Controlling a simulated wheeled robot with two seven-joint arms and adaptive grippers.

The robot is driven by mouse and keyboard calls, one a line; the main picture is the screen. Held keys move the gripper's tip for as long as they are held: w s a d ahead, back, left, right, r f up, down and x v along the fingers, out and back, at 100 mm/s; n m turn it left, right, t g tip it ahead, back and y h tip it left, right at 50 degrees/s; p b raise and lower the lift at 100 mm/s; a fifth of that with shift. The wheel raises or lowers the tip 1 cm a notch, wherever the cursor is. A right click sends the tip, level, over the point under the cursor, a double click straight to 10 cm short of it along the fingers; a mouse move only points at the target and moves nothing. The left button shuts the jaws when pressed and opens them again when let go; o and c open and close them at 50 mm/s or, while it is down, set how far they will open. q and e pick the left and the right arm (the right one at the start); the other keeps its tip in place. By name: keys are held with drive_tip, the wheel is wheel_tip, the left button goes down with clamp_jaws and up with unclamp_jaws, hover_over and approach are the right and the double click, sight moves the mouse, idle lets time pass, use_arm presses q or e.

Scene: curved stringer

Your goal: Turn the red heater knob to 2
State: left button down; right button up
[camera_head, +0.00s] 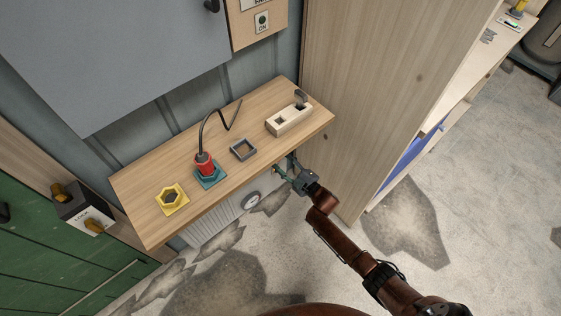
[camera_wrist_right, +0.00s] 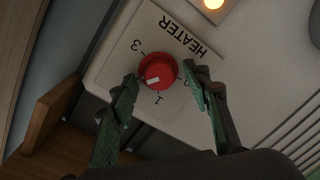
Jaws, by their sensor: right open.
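The red heater knob (camera_wrist_right: 158,70) sits on a pale panel (camera_wrist_right: 110,65) marked HEATER in the right wrist view. A short white mark shows on the knob's lower-left part. A 3 is readable at the upper left of the knob and a 1 below it. The label at its right is partly covered by a finger, and I cannot see a 2. My right gripper (camera_wrist_right: 165,82) is open, with one finger on each side of the knob; I cannot tell whether they touch it. In the head view my right gripper (camera_head: 288,173) is by the shelf's front edge, where the knob is hidden.
A tall wooden cabinet (camera_head: 370,90) stands close on the right.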

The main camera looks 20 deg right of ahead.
drive_tip(key=f+v, duration=0.1)
drive_tip(key=v, duration=1.1)
drive_tip(key=shift+r, duration=0.5)
drive_tip(key=shift+f, duration=0.1)
